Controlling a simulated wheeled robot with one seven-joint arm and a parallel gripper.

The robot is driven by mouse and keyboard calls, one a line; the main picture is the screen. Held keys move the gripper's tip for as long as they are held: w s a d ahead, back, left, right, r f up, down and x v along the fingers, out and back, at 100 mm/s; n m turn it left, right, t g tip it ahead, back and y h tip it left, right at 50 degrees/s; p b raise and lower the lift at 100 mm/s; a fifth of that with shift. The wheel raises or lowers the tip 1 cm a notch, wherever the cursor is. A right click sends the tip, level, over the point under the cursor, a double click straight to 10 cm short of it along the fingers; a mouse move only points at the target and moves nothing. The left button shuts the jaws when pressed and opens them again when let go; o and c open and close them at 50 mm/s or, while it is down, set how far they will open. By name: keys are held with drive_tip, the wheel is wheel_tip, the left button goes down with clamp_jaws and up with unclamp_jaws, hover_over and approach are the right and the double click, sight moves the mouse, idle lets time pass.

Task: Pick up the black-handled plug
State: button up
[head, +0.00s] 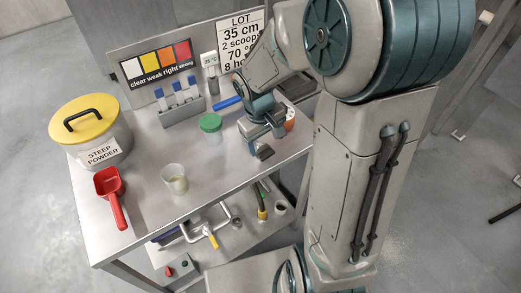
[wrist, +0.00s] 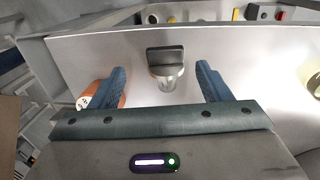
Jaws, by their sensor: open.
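The black-handled plug (wrist: 166,58) stands on the metal table, with a dark block-like handle above a pale tapered body. In the head view the plug (head: 264,153) shows near the table's front edge, just below my gripper. My gripper (wrist: 160,70) is open, with one blue finger to each side of the plug in the wrist view. The plug appears beyond the fingertips, and I see no contact. In the head view my gripper (head: 266,138) hangs low over the table, and its fingers partly overlap one another.
An orange-and-white cylinder (head: 290,118) stands close to my gripper, behind the left finger in the wrist view (wrist: 86,102). A green-lidded jar (head: 210,138), beaker (head: 175,180), tube rack (head: 184,115), red scoop (head: 108,183) and yellow-lidded tub (head: 92,128) stand left. A shelf with pipes lies below.

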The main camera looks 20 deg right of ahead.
sight(266, 152)
drive_tip(key=shift+w+f, duration=0.15)
drive_tip(key=shift+f, duration=2.55)
drive_tip(key=c, duration=1.4)
drive_tip(key=shift+r, duration=0.1)
drive_tip(key=shift+r, duration=0.65)
wheel_tip(266, 152, up, 3)
drive_tip(key=s+d+r, duration=0.1)
drive_tip(key=d+r, duration=0.1)
drive_tip(key=d, duration=0.1)
drive_tip(key=s+d+r, duration=0.2)
drive_tip(key=d, duration=0.2)
drive_tip(key=s+d+r+p, duration=0.1)
drive_tip(key=d+r, duration=0.1)
drive_tip(key=d, duration=0.2)
drive_tip(key=shift+s+r, duration=0.25)
drive_tip(key=shift+r, duration=0.05)
